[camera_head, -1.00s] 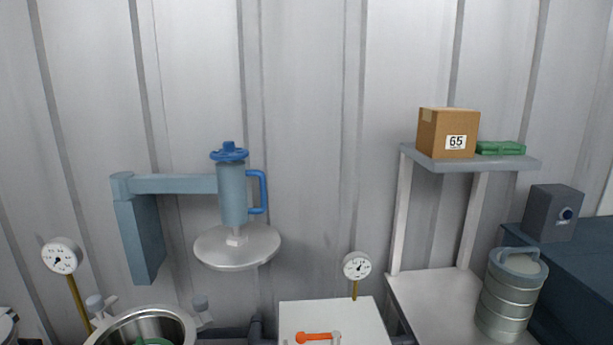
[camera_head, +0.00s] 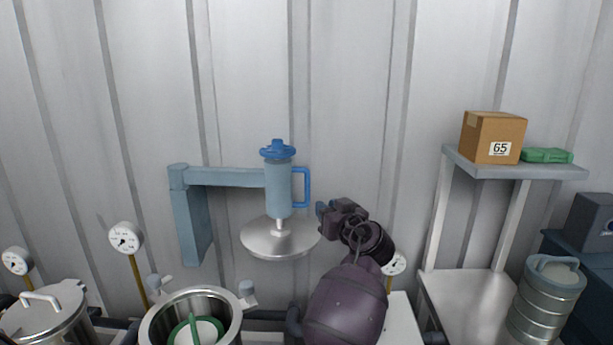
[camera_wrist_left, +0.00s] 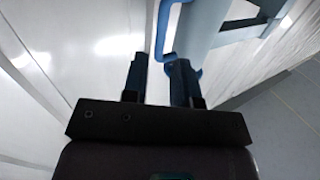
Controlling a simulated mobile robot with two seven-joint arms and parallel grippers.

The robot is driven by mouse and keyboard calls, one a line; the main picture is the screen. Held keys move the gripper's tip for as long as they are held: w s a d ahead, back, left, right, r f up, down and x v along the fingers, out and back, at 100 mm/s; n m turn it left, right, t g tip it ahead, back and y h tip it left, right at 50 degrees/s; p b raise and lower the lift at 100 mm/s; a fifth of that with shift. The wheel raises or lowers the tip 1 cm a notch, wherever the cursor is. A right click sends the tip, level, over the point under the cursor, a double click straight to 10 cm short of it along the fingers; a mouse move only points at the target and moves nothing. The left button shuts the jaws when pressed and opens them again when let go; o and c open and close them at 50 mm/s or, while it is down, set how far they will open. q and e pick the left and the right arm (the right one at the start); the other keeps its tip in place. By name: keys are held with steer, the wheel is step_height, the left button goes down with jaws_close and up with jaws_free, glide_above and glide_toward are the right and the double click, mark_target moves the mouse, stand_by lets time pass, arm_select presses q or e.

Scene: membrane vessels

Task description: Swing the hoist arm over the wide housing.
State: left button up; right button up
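The hoist arm (camera_head: 225,177) is a blue-grey beam on a wall post, with a blue cylinder (camera_head: 278,190) at its end. A round steel lid (camera_head: 262,240) hangs below the cylinder. The cylinder's blue handle (camera_head: 307,187) faces right; it also shows in the left wrist view (camera_wrist_left: 161,30). The wide housing (camera_head: 152,325) is an open steel vessel with a green ring inside, at lower left. The lid appears to the right of its opening. My left gripper (camera_head: 322,212) is open and empty, just right of the lid and below the handle. My right gripper is out of view.
Dial gauges (camera_head: 125,238) stand beside the vessels. A smaller lidded vessel (camera_head: 45,318) is at far left. On the right, a shelf (camera_head: 515,171) carries a cardboard box (camera_head: 493,138) and a green item. A banded canister (camera_head: 545,300) stands below it.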

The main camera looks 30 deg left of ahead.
mark_target(309, 180)
arm_select(q)
steer(key=shift+n+g+y, duration=0.6)
steer(key=shift+n, duration=0.2)
steer(key=w+a+r, duration=0.1)
steer(key=a, duration=0.2)
steer(key=w+a+r+p, duration=0.1)
steer(key=w+a, duration=0.1)
steer(key=a, duration=0.1)
steer(key=w+a+r+p, duration=0.1)
steer(key=w+a, duration=0.1)
steer(key=a, duration=0.1)
steer(key=shift+r, duration=0.35)
steer(key=shift+a, duration=0.15)
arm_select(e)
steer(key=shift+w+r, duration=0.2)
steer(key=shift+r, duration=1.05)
arm_select(q)
jaws_close()
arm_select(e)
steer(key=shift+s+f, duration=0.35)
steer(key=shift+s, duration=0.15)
